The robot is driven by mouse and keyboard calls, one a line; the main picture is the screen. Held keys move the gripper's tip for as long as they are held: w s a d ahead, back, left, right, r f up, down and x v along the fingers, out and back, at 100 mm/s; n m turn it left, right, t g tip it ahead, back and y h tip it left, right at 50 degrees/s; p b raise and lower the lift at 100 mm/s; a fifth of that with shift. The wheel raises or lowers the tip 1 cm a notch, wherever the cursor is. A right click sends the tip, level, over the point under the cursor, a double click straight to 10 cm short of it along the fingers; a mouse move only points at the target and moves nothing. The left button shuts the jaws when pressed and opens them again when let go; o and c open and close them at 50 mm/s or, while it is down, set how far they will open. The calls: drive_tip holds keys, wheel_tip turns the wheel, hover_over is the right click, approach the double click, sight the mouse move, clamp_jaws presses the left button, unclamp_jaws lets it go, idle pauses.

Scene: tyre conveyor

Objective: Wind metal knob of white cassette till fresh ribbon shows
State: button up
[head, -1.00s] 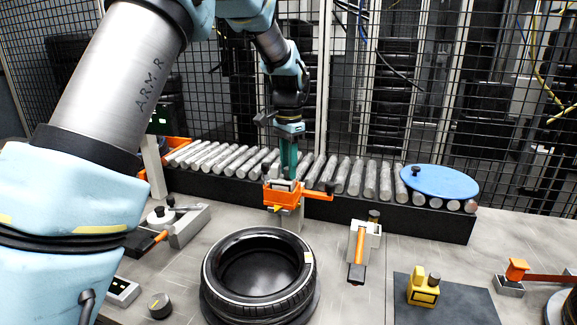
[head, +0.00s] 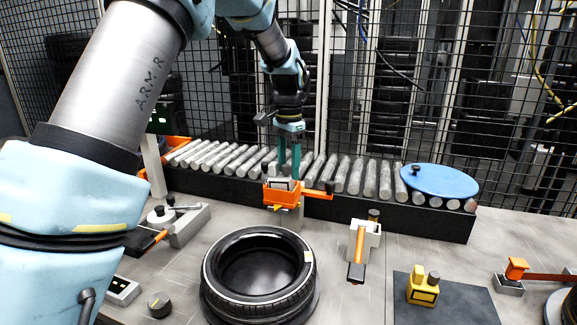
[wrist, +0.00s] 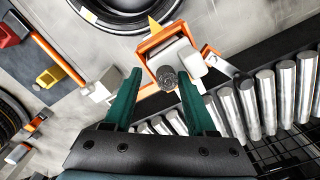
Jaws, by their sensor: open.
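The white cassette (head: 281,184) sits in an orange holder (head: 297,195) on a post in front of the conveyor. It also shows in the wrist view (wrist: 187,58). Its round, ridged metal knob (wrist: 167,77) faces the wrist camera. My gripper (head: 289,174) is above the holder, with its two green fingers apart and pointing down. In the wrist view my gripper (wrist: 160,76) is open, and the knob appears between the fingertips, nearer the right one. I see no grip on it, and I cannot tell the remaining height gap. I cannot make out any ribbon.
The roller conveyor (head: 346,178) runs close behind the holder, with a blue disc (head: 440,181) on its right. A tyre (head: 258,273) lies in front. A grey stand with an orange handle (head: 358,245) is to the right, and a yellow block (head: 423,290) sits on a dark mat.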

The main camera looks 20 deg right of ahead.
sight(288, 165)
drive_tip(key=m+b, duration=0.1)
drive_tip(key=m, duration=0.5)
drive_tip(key=shift+f, duration=0.1)
drive_tip(key=m+b, duration=0.2)
drive_tip(key=m, duration=0.4)
drive_tip(key=shift+m, duration=0.3)
wheel_tip(288, 165, up, 12)
drive_tip(key=n+p, duration=0.2)
drive_tip(key=n, duration=0.9)
drive_tip(key=shift+f+n+p, duration=0.15)
drive_tip(key=shift+n+p, duration=0.15)
